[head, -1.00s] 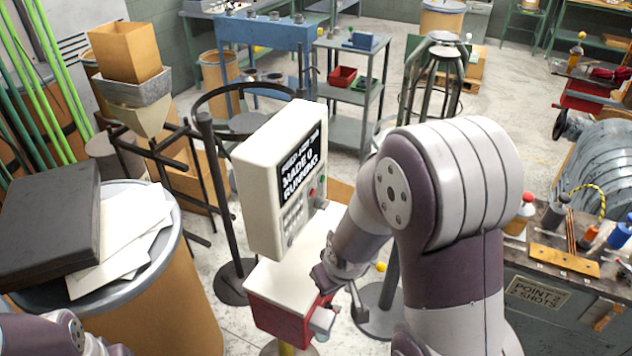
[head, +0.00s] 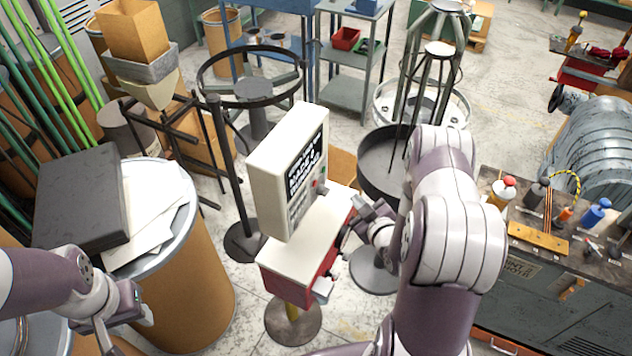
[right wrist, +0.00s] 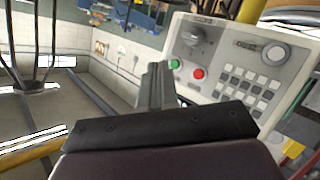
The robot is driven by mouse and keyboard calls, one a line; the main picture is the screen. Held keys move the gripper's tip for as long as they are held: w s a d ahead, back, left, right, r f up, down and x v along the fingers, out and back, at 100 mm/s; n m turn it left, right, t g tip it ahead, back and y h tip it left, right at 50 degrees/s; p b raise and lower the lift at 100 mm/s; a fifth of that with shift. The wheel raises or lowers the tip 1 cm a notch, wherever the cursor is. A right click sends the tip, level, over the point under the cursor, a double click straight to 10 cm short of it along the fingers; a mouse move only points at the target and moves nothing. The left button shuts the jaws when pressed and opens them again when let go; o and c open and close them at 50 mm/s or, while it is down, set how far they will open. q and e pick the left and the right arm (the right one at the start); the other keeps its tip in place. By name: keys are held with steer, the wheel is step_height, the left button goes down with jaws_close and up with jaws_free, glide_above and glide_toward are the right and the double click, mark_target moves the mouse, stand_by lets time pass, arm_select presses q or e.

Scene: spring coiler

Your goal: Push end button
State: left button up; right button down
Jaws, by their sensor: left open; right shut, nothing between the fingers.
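I cannot read which one is marked end. My right gripper (head: 356,212) is shut and empty, just right of the box; its fingertips (right wrist: 158,72) appear beside the green button, contact unclear. My left gripper (head: 124,322) is open and empty at lower left.
A drum (head: 185,275) with papers and a dark case (head: 82,197) stands left of the box. A round dark stand (head: 380,160) is behind my right gripper. A cluttered workbench (head: 550,265) is at right. Floor shows between the pedestal and the drum.

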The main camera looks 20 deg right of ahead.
steer(key=w+a, duration=0.5)
steer(key=w, duration=0.1)
steer(key=shift+a+b, duration=0.15)
steer(key=shift+b, duration=0.15)
stand_by(1.9)
steer(key=shift+w+a, duration=0.25)
steer(key=shift+w, duration=0.05)
steer(key=shift+w+a+r+b, duration=0.1)
steer(key=shift+w+a+b, duration=0.15)
steer(key=shift+w+b, duration=0.05)
stand_by(0.9)
steer(key=shift+s+d, duration=0.5)
steer(key=shift+s, duration=0.1)
steer(key=shift+s+d, duration=1.65)
steer(key=shift+s, duration=0.3)
